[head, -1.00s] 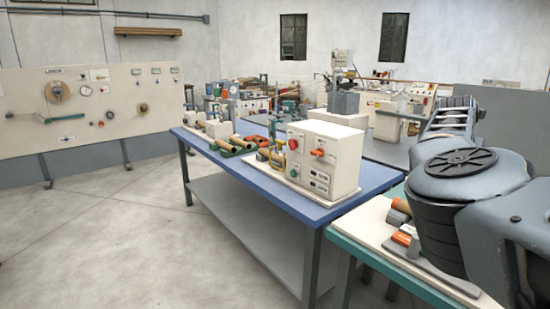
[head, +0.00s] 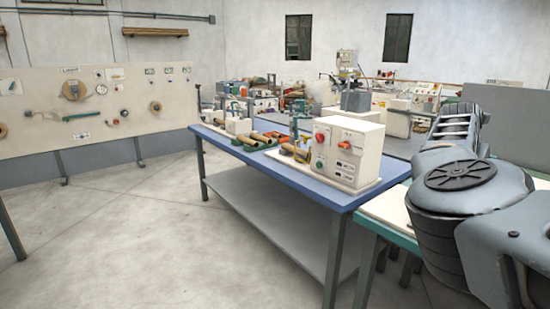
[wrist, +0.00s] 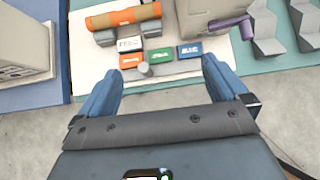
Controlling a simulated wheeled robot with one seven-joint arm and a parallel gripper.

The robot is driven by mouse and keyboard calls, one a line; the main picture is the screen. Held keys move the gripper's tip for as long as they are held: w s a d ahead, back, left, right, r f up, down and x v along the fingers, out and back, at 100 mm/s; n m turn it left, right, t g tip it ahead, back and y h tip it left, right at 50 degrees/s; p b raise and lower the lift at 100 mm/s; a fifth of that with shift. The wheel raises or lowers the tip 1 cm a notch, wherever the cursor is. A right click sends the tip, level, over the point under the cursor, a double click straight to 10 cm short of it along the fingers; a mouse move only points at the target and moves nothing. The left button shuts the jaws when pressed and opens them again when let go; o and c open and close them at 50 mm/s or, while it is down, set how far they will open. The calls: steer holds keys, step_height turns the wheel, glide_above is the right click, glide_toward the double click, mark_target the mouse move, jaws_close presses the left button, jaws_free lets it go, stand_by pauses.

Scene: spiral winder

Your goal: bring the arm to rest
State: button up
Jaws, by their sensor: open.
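My arm (head: 462,180) shows at the right of the head view, its grey links folded above the table with the green edge. My gripper is hidden in the head view. In the wrist view my gripper (wrist: 160,88) is open, its two blue fingers wide apart with nothing held between them. The fingers point toward a white board (wrist: 180,55) with orange, green and blue labelled blocks. A small grey cylinder (wrist: 145,69) stands on the board, beyond the gap between the fingers.
An orange-brown tube (wrist: 123,16) lies on grey supports beyond the blocks. A blue table (head: 290,170) with a white control box (head: 347,148) stands left of my arm. A panel board (head: 100,110) stands at the far left. The concrete floor (head: 150,240) between is clear.

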steer(key=s+d+f+n+g+h, duration=0.1)
steer(key=s+d+f+g+h, duration=0.2)
steer(key=s+d, duration=0.4)
steer(key=s+d+f+n+g+h, duration=0.1)
steer(key=s+d+f+n+h, duration=0.1)
steer(key=s+d+f+h, duration=0.45)
steer(key=s+r+n+t+h, duration=0.1)
steer(key=s+n+t+h, duration=0.15)
steer(key=s+n, duration=0.7)
steer(key=s+a+f+n+t+y, duration=0.4)
steer(key=s+a+n+t+y, duration=0.3)
steer(key=s+a+n, duration=0.55)
steer(key=s+a+f+n+t+y, duration=0.3)
steer(key=s+a+n+t+y, duration=0.3)
steer(key=s+a+n+t, duration=0.5)
steer(key=s+a+r+n+g+y, duration=0.1)
steer(key=s+a+n+g+y, duration=0.5)
steer(key=s+a, duration=1.2)
steer(key=s+n, duration=0.1)
steer(key=n, duration=0.3)
steer(key=shift+r+g, duration=0.35)
